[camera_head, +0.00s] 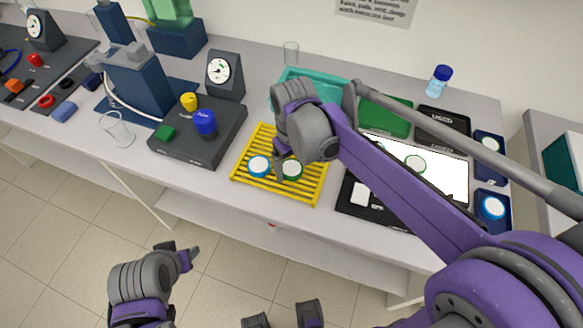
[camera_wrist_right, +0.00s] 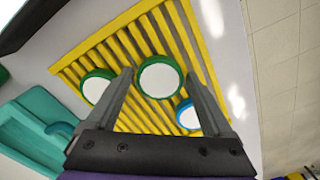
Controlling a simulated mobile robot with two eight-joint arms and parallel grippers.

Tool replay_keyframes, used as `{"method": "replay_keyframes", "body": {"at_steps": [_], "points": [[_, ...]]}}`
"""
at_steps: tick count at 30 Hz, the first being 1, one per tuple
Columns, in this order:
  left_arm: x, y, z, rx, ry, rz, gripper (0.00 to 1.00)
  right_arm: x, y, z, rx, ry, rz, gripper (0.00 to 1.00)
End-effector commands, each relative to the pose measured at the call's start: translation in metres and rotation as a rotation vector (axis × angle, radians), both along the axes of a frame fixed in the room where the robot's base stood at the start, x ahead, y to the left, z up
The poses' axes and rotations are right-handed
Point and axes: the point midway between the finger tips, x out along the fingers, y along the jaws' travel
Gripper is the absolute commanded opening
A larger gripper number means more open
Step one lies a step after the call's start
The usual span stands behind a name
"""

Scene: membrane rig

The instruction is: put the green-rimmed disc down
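My right gripper (camera_head: 289,166) reaches down over the yellow slatted rack (camera_head: 243,187). Its two fingers are on either side of a white disc with a green rim (camera_head: 293,169), and they look closed on its edges. In the right wrist view this disc (camera_wrist_right: 161,77) sits between the fingertips and looks larger than the others, over the slats. I cannot tell whether it touches the rack. A blue-rimmed disc (camera_head: 259,166) lies on the rack beside it. Another green-rimmed disc (camera_wrist_right: 97,87) shows on the rack in the wrist view. My left gripper (camera_head: 180,262) is in front of the bench, empty.
A teal tray (camera_head: 335,91) is behind the rack. A black box with knobs (camera_head: 192,148) stands left. On the right are a lit white panel (camera_head: 440,179) bearing a green-rimmed disc (camera_head: 415,163), and a blue-rimmed disc (camera_head: 493,207) in a dark holder.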

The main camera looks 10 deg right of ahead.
Motion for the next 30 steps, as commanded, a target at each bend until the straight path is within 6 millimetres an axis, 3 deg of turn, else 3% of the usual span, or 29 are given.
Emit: {"method": "replay_keyframes", "body": {"at_steps": [1,12,22,30], "points": [[0.0,0.0,0.0,0.0,0.0,0.0,0.5,0.0,0.0,0.0,0.0,0.0,0.0,0.75],[0.0,0.0,0.0,0.0,0.0,0.0,0.5,0.0,0.0,0.0,0.0,0.0,0.0,0.1],[0.0,0.0,0.001,0.0,0.0,0.0,0.5,0.0,0.0,0.01,0.0,0.0,0.0,0.1],[0.002,0.0,0.006,0.0,-0.003,0.0,0.5,0.0,0.0,0.058,0.0,0.0,0.0,0.1]]}}
